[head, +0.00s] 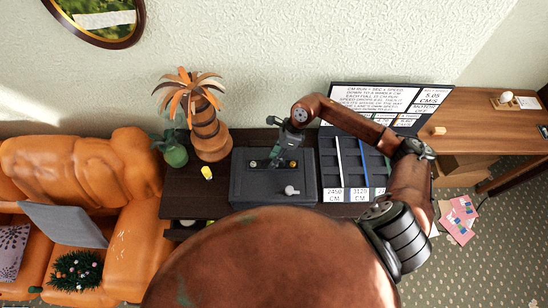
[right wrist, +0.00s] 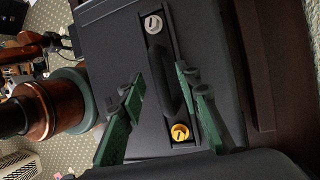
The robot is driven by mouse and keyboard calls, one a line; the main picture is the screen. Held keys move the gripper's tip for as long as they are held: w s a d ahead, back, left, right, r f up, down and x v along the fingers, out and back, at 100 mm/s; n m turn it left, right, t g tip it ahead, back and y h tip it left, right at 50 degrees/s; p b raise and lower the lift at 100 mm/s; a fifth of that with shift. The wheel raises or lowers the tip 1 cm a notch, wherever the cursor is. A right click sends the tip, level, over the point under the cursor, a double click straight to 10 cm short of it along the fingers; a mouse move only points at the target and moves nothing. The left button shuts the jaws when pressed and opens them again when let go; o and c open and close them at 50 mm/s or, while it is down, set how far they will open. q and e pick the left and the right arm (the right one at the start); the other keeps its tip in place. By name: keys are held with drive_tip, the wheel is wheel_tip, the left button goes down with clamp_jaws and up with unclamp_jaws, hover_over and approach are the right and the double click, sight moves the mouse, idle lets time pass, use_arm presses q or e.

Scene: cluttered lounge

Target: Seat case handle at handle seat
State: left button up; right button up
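The dark case (head: 273,190) lies on the dark cabinet top below my right gripper (head: 284,157). In the right wrist view, the case lid (right wrist: 110,45) carries a black strip with a curved black case handle (right wrist: 173,88) along it. A silver slotted knob (right wrist: 153,23) is at one end of the strip and a gold slotted knob (right wrist: 180,133) at the other. My right gripper (right wrist: 159,76) has its green fingers apart, one on each side of the handle, with a gap visible on the left. Whether the handle is fully seated cannot be told. My left gripper is not in view.
A sectioned tray (head: 352,165) with a lettered panel (head: 385,103) stands right. An orange sofa (head: 135,200) is left of the cabinet.

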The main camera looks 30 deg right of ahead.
drive_tip(key=v, duration=1.2)
idle(0.3)
